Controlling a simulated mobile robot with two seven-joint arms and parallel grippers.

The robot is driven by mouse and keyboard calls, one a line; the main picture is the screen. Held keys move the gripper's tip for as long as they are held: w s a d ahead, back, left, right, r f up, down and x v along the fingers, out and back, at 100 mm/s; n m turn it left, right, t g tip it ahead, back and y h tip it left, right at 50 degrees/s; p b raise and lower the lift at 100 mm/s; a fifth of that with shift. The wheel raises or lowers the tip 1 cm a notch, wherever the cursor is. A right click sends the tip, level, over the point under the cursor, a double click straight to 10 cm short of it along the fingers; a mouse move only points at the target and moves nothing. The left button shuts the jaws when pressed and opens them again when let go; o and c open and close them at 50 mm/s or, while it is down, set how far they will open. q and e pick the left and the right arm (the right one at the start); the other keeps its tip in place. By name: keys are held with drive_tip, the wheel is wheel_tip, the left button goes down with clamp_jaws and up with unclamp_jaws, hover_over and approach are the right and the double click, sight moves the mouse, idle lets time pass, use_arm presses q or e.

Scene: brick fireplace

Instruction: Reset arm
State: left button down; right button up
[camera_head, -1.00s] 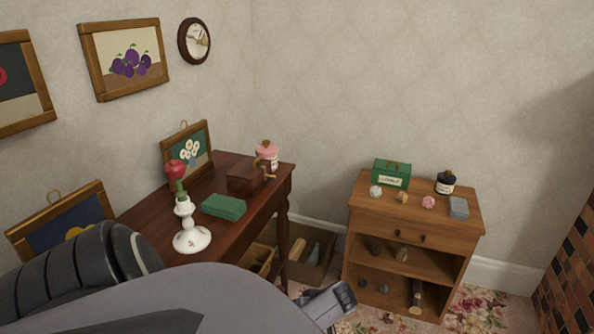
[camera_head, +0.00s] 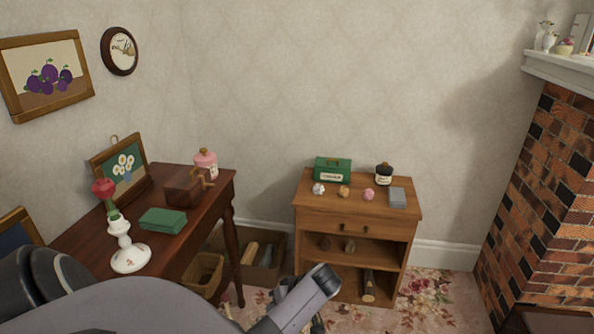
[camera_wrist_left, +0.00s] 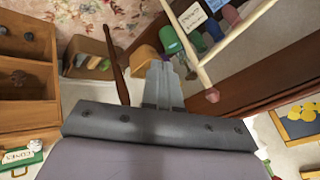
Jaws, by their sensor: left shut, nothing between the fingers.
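My left gripper (camera_wrist_left: 162,80) shows in the left wrist view with its two grey fingers together and nothing between them. It is in the air, and the floor, a table leg and a basket show beyond it. In the head view my left arm crosses the bottom from the left. Its dark-ended grey link (camera_head: 303,300) overlaps the lower left of the small wooden cabinet in the picture. The left fingers are hard to make out there. My right gripper is in neither view.
A dark desk (camera_head: 75,235) stands at left with a candlestick (camera_head: 127,255), a green box (camera_head: 163,221) and a pink jar (camera_head: 205,163). The wooden cabinet (camera_head: 335,213) holds small items. A basket (camera_head: 203,275) sits under the desk. The brick fireplace (camera_head: 535,185) is at right; patterned carpet shows between.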

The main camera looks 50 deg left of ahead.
use_arm(q)
drive_tip(key=s+d+r+m+t+h, duration=0.3)
drive_tip(key=s+d+r+m+h, duration=0.15)
drive_tip(key=s+d+m, duration=0.45)
drive_tip(key=s+d+r+m+t+h, duration=0.35)
drive_tip(key=s+d+r+m, duration=0.3)
drive_tip(key=d, duration=0.45)
drive_tip(key=w+d+f+t+h+p, duration=0.1)
drive_tip(key=w+d+f+t+p, duration=0.2)
drive_tip(key=w+f+t, duration=0.3)
drive_tip(key=shift+w+m+t+p, duration=0.45)
drive_tip(key=shift+w+t+p, duration=0.1)
drive_tip(key=shift+w+p, duration=0.15)
